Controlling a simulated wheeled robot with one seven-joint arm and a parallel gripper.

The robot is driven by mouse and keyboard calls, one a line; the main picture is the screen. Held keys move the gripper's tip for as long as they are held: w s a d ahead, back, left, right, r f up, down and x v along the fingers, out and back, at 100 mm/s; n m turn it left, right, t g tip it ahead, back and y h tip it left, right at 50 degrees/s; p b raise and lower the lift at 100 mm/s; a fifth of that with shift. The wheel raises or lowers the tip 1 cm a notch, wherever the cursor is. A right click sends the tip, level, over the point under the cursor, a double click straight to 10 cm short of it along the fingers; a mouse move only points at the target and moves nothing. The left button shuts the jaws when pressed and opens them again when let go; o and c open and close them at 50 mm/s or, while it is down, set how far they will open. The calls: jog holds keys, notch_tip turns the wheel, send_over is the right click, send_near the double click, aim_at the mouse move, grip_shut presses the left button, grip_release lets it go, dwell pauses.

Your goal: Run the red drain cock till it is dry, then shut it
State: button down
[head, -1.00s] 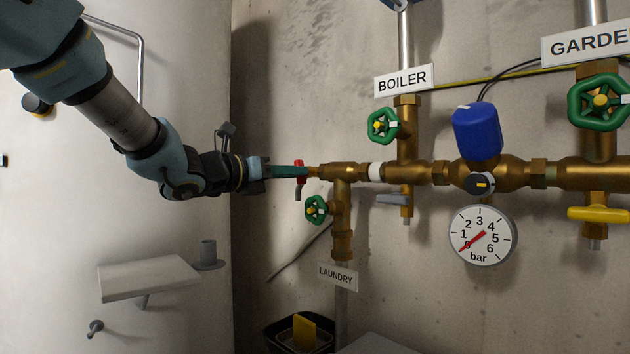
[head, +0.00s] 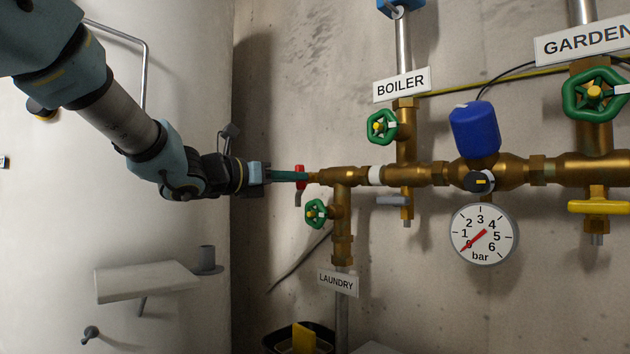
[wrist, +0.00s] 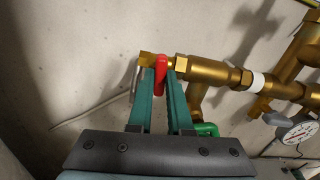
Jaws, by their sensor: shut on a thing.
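The red drain cock (head: 299,173) sits at the left end of the brass pipe run, and its short spout (head: 298,198) points down. Its red lever also shows in the wrist view (wrist: 161,76), standing between the green fingers. My gripper (head: 303,176) reaches in from the left. Its fingers (wrist: 160,74) are shut on the red lever. No water shows under the spout at this size. The pressure gauge (head: 484,235) has its red needle near 0 bar.
Green handwheels stand on the LAUNDRY branch (head: 316,213), the BOILER branch (head: 382,127) and the garden branch (head: 595,94). A grey lever (head: 392,201) and a yellow lever (head: 598,207) hang below the pipe. A dark bucket (head: 274,341) stands below. A shelf (head: 147,282) is on the left wall.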

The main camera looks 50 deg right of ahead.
jog(key=shift+f+m+b, duration=0.15)
jog(key=shift+m+b, duration=0.45)
jog(key=shift+b, duration=0.8)
jog(key=c, duration=0.7)
grip_release()
jog(key=a+b, duration=0.2)
jog(key=a, duration=0.5)
jog(key=shift+w, duration=0.2)
